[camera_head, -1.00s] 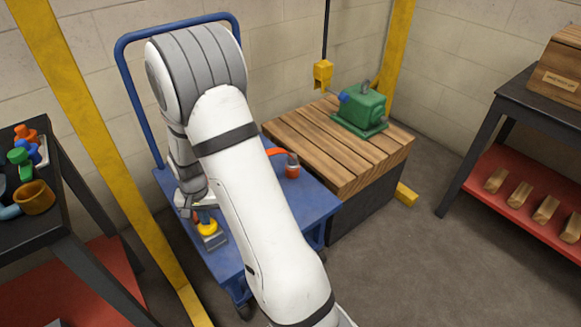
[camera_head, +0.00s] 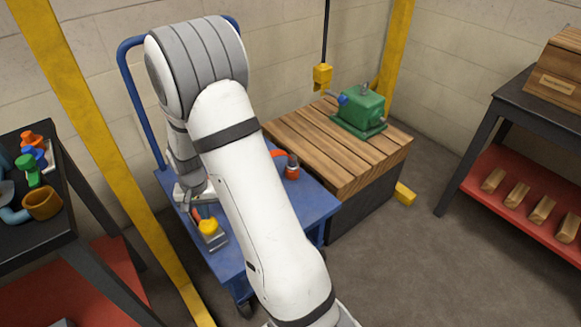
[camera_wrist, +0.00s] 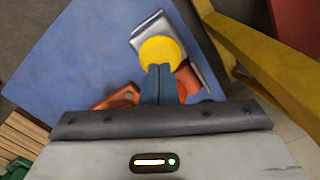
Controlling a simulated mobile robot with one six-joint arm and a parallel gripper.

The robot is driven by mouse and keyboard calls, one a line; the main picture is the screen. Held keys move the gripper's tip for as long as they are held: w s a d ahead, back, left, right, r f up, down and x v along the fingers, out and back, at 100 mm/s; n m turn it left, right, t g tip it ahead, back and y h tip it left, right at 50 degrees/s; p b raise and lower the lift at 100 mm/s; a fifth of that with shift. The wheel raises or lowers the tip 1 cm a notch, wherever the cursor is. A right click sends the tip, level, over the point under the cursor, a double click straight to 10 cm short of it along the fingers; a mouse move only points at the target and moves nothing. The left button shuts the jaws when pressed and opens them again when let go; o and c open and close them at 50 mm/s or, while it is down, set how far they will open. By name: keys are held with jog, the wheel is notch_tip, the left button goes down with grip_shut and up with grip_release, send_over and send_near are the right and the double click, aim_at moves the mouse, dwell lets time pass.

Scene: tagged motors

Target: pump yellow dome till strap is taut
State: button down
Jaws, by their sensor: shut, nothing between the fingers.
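The yellow dome (camera_head: 208,227) sits on a grey metal fitting on the blue cart. In the wrist view the dome (camera_wrist: 160,50) is largely clear, with a bright metal bracket (camera_wrist: 150,26) behind it. My gripper (camera_wrist: 158,69) is shut and empty; its fingertips overlap the dome's near edge in that view, and I cannot tell whether they touch it. In the head view my gripper (camera_head: 194,211) is just left of the dome, partly hidden by my arm. Orange-red strap-like pieces (camera_wrist: 115,98) show beside the fingers; I cannot tell how taut they are.
The blue cart (camera_head: 320,205) stands beside a wooden-topped block (camera_head: 330,145) carrying a green machine (camera_head: 360,110). An orange piece (camera_head: 292,172) lies at the cart's right side.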

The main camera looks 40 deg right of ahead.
aim_at(207, 222)
jog(key=shift+f, duration=0.2)
jog(key=shift+f+b, duration=1.15)
jog(key=shift+f, duration=0.4)
jog(key=shift+r, duration=0.1)
jog(key=shift+r+p, duration=1.35)
jog(key=shift+r, duration=0.3)
jog(key=shift+f, duration=0.1)
jog(key=shift+f+b, duration=1.1)
jog(key=shift+f, duration=0.45)
jog(key=shift+r+p, duration=1.3)
jog(key=shift+r, duration=0.35)
